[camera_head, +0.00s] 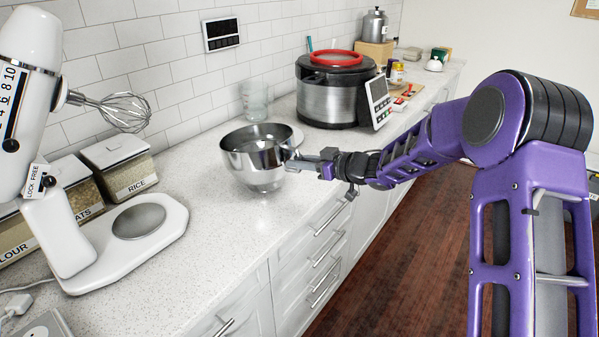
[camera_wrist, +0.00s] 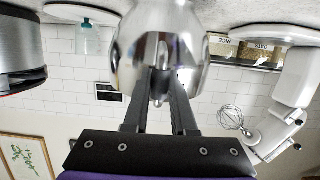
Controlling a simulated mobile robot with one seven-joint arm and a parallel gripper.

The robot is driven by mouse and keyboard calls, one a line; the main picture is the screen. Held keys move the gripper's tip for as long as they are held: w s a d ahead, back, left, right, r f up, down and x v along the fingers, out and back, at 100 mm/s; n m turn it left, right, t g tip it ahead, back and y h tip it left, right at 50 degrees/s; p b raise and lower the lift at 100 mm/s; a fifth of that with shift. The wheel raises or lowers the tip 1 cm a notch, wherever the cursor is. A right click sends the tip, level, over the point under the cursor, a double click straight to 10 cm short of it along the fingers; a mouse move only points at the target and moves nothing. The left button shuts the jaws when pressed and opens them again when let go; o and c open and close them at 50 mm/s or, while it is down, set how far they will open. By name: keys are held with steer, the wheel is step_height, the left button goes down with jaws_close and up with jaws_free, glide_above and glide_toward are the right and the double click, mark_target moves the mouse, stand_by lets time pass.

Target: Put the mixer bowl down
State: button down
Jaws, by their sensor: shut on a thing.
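The mixer bowl (camera_head: 258,155) is shiny metal and upright at the middle of the counter in the head view. My gripper (camera_head: 300,162) reaches in from the right and is shut on the near right side of the bowl. In the wrist view the bowl (camera_wrist: 160,45) fills the top middle, with my gripper's fingers (camera_wrist: 160,85) at it. The exact grip point is partly hidden. I cannot tell whether the bowl's base touches the counter.
The white stand mixer (camera_head: 60,150) with whisk (camera_head: 122,111) stands left, its round base plate (camera_head: 138,221) empty. A large cooker (camera_head: 333,92) stands behind right of the bowl. A glass jar (camera_head: 256,100) is behind it. Counter (camera_head: 215,240) in front is clear.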

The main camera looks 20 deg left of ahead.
mark_target(300, 171)
steer(key=shift+f, duration=1.45)
steer(key=c, duration=0.8)
jaws_free()
steer(key=shift+f, duration=0.1)
steer(key=shift+o, duration=0.3)
steer(key=shift+d, duration=0.1)
steer(key=shift+s+d+r, duration=0.15)
steer(key=shift+d+r, duration=0.1)
steer(key=v, duration=1.1)
steer(key=shift+d+r, duration=0.1)
